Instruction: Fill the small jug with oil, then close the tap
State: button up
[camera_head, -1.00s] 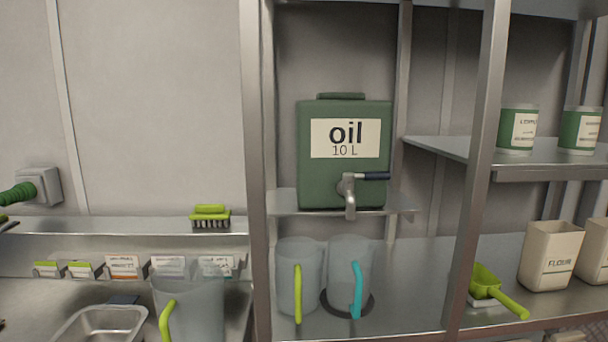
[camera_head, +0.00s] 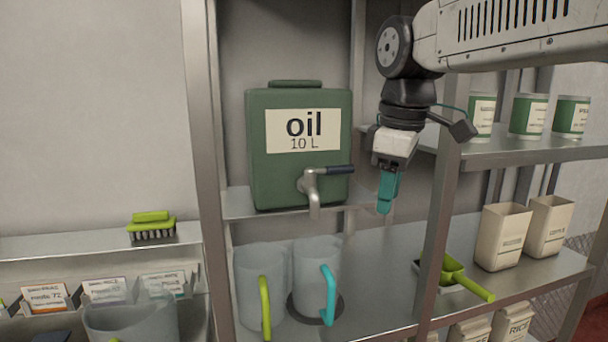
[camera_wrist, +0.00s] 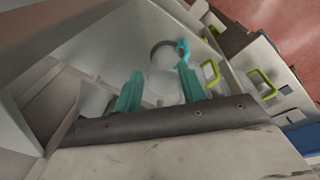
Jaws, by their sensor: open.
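The green oil canister (camera_head: 300,185) stands on a small shelf. Its metal tap (camera_head: 314,195) points down, with the dark lever (camera_head: 340,170) level to the right. No stream shows at the spout. A clear jug with a teal handle (camera_head: 328,295) stands upright below the spout on a dark round disc (camera_head: 339,309); it looks empty. A similar jug with a lime handle (camera_head: 265,308) stands just left of it. My gripper (camera_head: 384,208) hangs fingers-down, right of the lever and apart from it. The wrist view shows its two teal fingers (camera_wrist: 160,88) spread, with nothing between them.
A steel post (camera_head: 437,215) stands close to the right of my gripper. Beyond it are a green scoop (camera_head: 455,270), beige bins (camera_head: 502,236) and cans on an upper shelf (camera_head: 510,152). A larger clear jug (camera_head: 130,320) and a brush (camera_head: 151,227) are at left.

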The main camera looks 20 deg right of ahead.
aim_at(342, 166)
jog(key=w+a+r+n, duration=0.1)
jog(key=w+r+n, duration=0.3)
jog(key=w, duration=0.4)
jog(key=w+r+n, duration=0.4)
jog(key=w+n, duration=0.1)
jog(key=w, duration=0.2)
jog(key=shift+w+a+f, duration=0.1)
jog(key=shift+w+f, duration=0.15)
jog(key=shift+f, duration=0.9)
jog(key=shift+w+d+f, duration=0.1)
jog(key=shift+w+f, duration=0.2)
jog(key=shift+f, duration=0.85)
jog(key=shift+w+a+f, duration=0.1)
jog(key=shift+w+f, duration=0.15)
jog(key=shift+f, duration=0.9)
grip_shut()
